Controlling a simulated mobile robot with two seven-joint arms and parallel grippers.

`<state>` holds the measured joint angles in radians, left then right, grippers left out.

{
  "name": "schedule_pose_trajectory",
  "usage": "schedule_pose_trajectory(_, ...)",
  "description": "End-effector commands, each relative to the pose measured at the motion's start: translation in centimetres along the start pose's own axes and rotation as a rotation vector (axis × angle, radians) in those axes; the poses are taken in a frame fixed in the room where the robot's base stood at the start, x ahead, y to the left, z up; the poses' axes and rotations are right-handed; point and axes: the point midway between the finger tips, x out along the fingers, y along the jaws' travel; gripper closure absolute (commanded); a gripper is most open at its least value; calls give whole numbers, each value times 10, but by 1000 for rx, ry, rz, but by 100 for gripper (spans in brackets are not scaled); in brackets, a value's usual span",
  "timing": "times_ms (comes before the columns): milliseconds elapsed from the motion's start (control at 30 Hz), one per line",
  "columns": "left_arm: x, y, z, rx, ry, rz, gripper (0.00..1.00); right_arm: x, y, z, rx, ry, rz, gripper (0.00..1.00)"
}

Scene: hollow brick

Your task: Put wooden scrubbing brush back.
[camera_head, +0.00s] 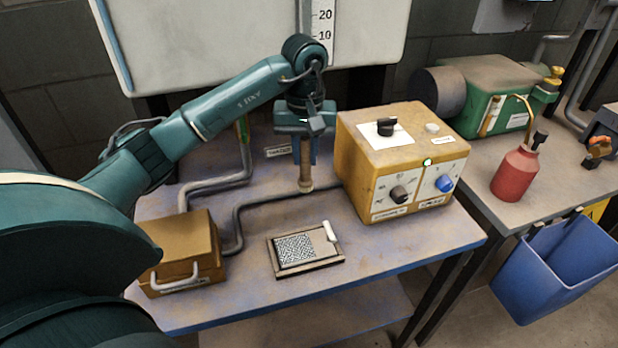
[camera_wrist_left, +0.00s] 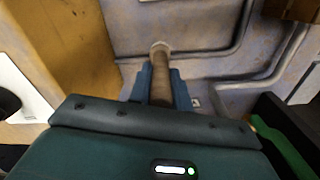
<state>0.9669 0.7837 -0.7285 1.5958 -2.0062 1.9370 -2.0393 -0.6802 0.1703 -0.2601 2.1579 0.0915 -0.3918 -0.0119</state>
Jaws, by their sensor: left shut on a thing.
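The wooden scrubbing brush (camera_head: 306,172) is a slim brown upright rod with a paler lower end. My left gripper (camera_head: 304,140) is shut on it behind the middle of the table, left of the yellow control box. In the left wrist view the brush (camera_wrist_left: 160,72) points away between the blue fingers of my left gripper (camera_wrist_left: 158,88), its pale end over the table. I cannot tell whether that end touches the tabletop. The bristles cannot be made out. My right gripper is not in view.
The yellow control box (camera_head: 375,180) stands close right of the brush. A framed patterned board (camera_head: 306,252) lies in front, and a brown box (camera_head: 185,240) stands front left. Grey pipes (camera_head: 238,215) run along the table's back left. A red bottle (camera_head: 515,174) stands on the right bench.

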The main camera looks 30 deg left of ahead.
Motion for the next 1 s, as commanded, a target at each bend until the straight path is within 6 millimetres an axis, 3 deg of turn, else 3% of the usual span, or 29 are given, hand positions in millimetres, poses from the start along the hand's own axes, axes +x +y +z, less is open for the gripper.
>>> schedule_pose_trajectory(433, 50, 0, 1, 2, -2, 0, 100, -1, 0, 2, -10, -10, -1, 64)
schedule_pose_trajectory(833, 58, 0, 0, 2, 2, 0, 100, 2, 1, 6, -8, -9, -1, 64)
schedule_pose_trajectory(867, 56, 0, 0, 2, 1, 0, 78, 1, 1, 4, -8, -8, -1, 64)
schedule_pose_trajectory(1000, 56, 0, 0, 2, 1, 0, 67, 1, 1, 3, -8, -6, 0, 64)
